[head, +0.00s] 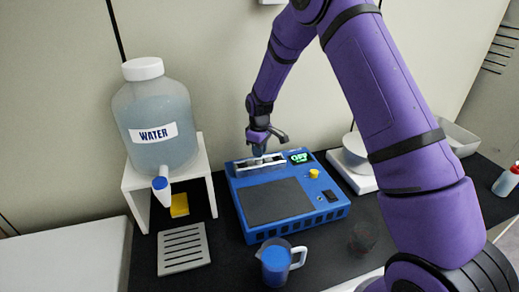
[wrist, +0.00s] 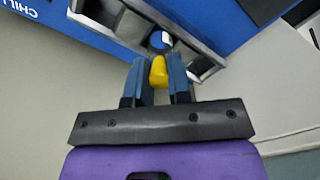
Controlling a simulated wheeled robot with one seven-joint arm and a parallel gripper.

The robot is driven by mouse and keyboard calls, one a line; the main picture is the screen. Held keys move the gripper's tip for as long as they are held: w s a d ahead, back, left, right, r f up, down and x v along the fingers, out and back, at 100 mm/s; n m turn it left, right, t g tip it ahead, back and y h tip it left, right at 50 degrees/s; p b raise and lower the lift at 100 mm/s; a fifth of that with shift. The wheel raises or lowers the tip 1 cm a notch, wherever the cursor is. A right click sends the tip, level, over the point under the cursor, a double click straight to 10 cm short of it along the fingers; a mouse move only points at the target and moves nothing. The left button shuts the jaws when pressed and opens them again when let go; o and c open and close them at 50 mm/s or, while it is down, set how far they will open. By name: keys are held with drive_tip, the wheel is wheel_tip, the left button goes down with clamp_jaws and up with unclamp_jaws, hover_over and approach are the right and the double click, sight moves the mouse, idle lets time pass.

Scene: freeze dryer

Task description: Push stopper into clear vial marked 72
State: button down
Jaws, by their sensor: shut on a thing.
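My gripper (wrist: 158,82) has its blue fingers shut on a small yellow piece, apparently the stopper (wrist: 158,71). Just beyond the yellow piece, a small round item with a dark blue top and a white patch, possibly a vial (wrist: 160,40), sits in the metal-walled slot. I cannot read any number on it, and I cannot tell whether the stopper touches it. In the head view my gripper (head: 258,148) points down over the slot at the back of the blue device (head: 240,208). The vial marked 72 cannot be identified there.
The device has a lit display (head: 299,157) and a yellow knob (head: 314,173). A water jug (head: 155,105) on a white stand (head: 207,165) is at left. A jug of blue liquid (head: 275,264) stands in front, and a white scale (head: 357,180) at right.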

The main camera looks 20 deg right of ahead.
drive_tip(key=shift+c, duration=2.1)
unclamp_jaws()
drive_tip(key=shift+r, duration=2.45)
clamp_jaws()
